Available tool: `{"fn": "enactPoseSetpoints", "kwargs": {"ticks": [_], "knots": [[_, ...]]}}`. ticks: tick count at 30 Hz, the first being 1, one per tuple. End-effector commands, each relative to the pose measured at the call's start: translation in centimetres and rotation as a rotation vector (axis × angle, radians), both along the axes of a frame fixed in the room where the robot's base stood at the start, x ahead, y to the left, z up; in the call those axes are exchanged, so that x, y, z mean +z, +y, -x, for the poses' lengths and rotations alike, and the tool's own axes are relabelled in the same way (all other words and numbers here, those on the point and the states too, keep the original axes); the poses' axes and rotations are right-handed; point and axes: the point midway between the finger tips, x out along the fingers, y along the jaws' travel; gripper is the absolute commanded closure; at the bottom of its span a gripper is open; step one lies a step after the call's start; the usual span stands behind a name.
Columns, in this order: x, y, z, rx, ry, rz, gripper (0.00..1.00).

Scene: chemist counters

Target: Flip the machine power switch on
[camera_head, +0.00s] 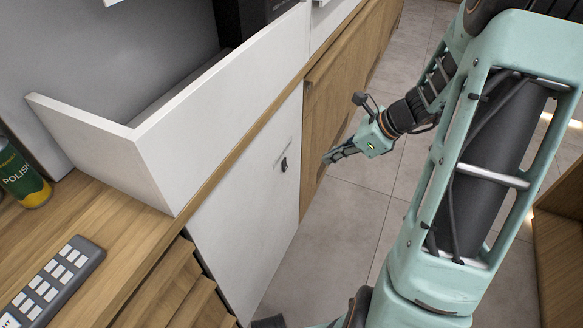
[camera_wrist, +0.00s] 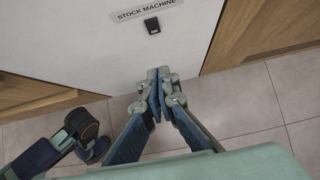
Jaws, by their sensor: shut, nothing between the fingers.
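The power switch (camera_wrist: 152,26) is a small black switch on a white panel, just under a label (camera_wrist: 146,11) reading "STOCK MACHINE". In the head view the switch (camera_head: 284,164) shows as a small dark spot on the white panel (camera_head: 250,215) below the counter. My gripper (camera_head: 327,160) is to the right of the switch in the head view, apart from it. In the wrist view my gripper (camera_wrist: 159,72) has its fingertips together, empty, below the switch in the picture. Which way the switch is set is too small to tell.
A wooden counter (camera_head: 105,225) holds a green polish can (camera_head: 22,178) and a grey keypad (camera_head: 50,283). A white raised ledge (camera_head: 150,150) stands above the panel. Wooden doors (camera_head: 335,85) adjoin it.

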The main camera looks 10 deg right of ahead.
Motion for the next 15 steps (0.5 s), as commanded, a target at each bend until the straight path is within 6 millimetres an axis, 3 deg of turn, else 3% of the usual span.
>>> {"fn": "enactPoseSetpoints", "kwargs": {"ticks": [8,15], "knots": [[-0.9,0.5,-0.3,0.002,0.001,-0.001,1.0],[-4.6,2.7,-1.8,0.004,0.002,-0.001,1.0]]}}
